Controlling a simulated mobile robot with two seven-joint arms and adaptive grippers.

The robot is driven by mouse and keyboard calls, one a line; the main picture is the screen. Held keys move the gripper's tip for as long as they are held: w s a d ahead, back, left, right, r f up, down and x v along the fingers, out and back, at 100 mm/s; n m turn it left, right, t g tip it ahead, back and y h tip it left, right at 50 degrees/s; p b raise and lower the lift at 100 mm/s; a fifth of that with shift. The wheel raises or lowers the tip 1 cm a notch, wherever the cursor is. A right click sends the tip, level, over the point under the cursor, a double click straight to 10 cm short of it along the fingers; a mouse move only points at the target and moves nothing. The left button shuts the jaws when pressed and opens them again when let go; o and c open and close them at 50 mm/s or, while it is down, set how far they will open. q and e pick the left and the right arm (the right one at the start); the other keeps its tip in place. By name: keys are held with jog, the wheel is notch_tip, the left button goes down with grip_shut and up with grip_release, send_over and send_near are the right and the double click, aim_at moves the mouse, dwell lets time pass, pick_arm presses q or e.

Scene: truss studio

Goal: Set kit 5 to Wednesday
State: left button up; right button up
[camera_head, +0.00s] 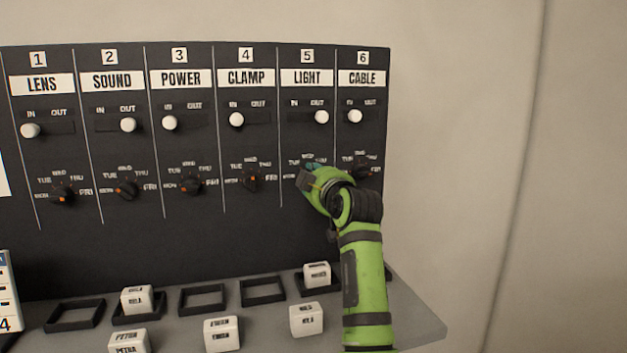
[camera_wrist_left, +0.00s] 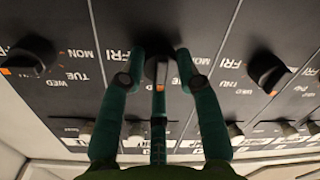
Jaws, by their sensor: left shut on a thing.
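The kit 5 column, labelled LIGHT (camera_head: 307,78), is on the black panel (camera_head: 200,235). My left gripper (camera_head: 308,176) reaches its day dial and hides the knob in the head view. In the left wrist view, where the panel appears upside down, my left gripper (camera_wrist_left: 160,64) has its green fingers on both sides of the black knob (camera_wrist_left: 156,71), shut on it. An orange mark shows at the knob's lower edge, pointing down the picture, which is up on the panel, toward the Wednesday side. The third finger covers the label there. My right gripper is not in view.
The kit 4 knob (camera_head: 251,178) and kit 6 knob (camera_head: 362,168) stand close on either side. The kit 5 slider (camera_head: 321,117) is at OUT, above the gripper. White name blocks (camera_head: 306,319) and black frames (camera_head: 203,298) are on the grey ledge below.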

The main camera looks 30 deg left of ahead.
aim_at(307, 129)
pick_arm(q)
jog(key=shift+s+r, duration=0.1)
jog(key=shift+r, duration=0.35)
jog(key=o, duration=1.1)
jog(key=shift+a+f, duration=0.1)
jog(key=shift+o, duration=0.2)
jog(key=shift+a+f, duration=0.1)
jog(key=shift+f, duration=0.15)
notch_tip(307, 129, up, 10)
jog(key=shift+r, duration=0.1)
